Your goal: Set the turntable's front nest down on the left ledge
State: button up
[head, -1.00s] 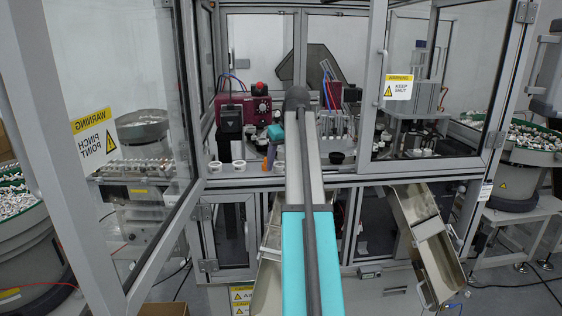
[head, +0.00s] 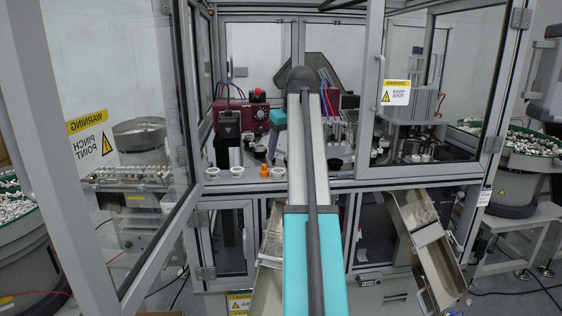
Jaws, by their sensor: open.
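My arm reaches forward and up through the middle of the head view. Its teal wrist section (head: 277,117) is bent to the left of the elbow. My gripper (head: 272,150) is small and dark below it, over the work area; it is open, and its fingertips are hard to make out. A small orange piece (head: 264,171) stands upright on the left ledge (head: 250,182), below and apart from my gripper. The turntable (head: 257,150) shows only partly behind my gripper; its front nest is hidden by my arm.
White ring-shaped cups (head: 237,172) stand on the ledge beside the orange piece. A dark upright unit (head: 229,135) and a maroon box (head: 242,114) stand behind. Dark cups (head: 335,163) lie right of my arm. Glass doors (head: 110,130) and frame posts (head: 372,90) bound the opening.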

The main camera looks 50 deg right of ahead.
jog(key=shift+b+v, duration=0.3)
jog(key=shift+v, duration=2.1)
jog(key=shift+r, duration=0.1)
